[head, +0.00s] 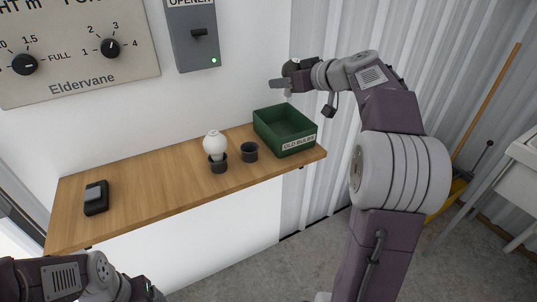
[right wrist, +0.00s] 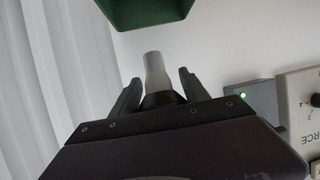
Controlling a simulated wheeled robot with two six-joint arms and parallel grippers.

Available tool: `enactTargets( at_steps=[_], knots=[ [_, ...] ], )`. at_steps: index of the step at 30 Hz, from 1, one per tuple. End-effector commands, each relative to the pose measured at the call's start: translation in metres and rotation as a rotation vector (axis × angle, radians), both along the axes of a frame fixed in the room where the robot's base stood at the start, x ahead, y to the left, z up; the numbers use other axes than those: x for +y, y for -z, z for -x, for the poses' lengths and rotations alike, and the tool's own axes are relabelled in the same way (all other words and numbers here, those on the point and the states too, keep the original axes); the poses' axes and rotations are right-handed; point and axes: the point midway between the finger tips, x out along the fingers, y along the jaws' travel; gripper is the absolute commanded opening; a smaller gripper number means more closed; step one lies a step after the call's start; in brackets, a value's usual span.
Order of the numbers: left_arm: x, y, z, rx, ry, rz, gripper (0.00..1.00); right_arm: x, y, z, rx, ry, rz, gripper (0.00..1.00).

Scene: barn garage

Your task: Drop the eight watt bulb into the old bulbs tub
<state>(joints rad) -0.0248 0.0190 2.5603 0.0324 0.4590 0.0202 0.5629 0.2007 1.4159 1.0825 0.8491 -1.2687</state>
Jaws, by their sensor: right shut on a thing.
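The old bulbs tub (head: 271,137) is a green open box with a white label at the back right of the wooden shelf; its green wall (right wrist: 145,12) shows at the top of the right wrist view. My right gripper (head: 285,84) is above the tub, shut on a pale, narrow bulb (right wrist: 155,72) with a dark base between its fingers (right wrist: 158,90). No wattage marking is readable on it. A white round bulb (head: 213,142) stands in a dark cup (head: 219,165) on the shelf. My left arm is at the bottom left; its fingertips are not visible.
A second dark cup (head: 249,152) stands between the white bulb and the tub. A black device (head: 96,198) lies at the shelf's left end. A grey opener box (head: 193,35) and a dial panel (head: 80,50) are on the wall. The shelf's (head: 150,192) middle left is clear.

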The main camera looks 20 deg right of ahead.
Motion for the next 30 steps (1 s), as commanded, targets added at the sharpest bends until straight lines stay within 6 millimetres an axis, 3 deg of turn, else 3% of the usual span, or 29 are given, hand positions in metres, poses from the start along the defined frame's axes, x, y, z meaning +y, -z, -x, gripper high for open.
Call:
enactTargets(
  at_steps=[1,3,13,24,30],
  knots=[
    [0.0,0.018,0.0,0.0,0.0,0.0,0.79,-0.004,0.019,0.001,-0.001,0.009,0.0,0.31],
    [0.0,0.023,0.0,-0.001,0.0,0.0,0.79,-0.008,0.026,0.001,0.0,0.014,-0.001,0.31],
    [0.0,0.027,0.0,-0.001,0.0,0.0,0.79,-0.01,0.034,0.001,0.001,0.017,0.001,0.31],
    [0.0,0.064,0.0,0.0,0.0,0.0,0.79,-0.01,0.082,0.001,0.001,0.017,0.0,0.31],
    [0.0,0.066,0.0,0.0,0.0,0.0,0.79,-0.01,0.087,0.001,0.0,0.017,0.0,0.31]
  ],
)
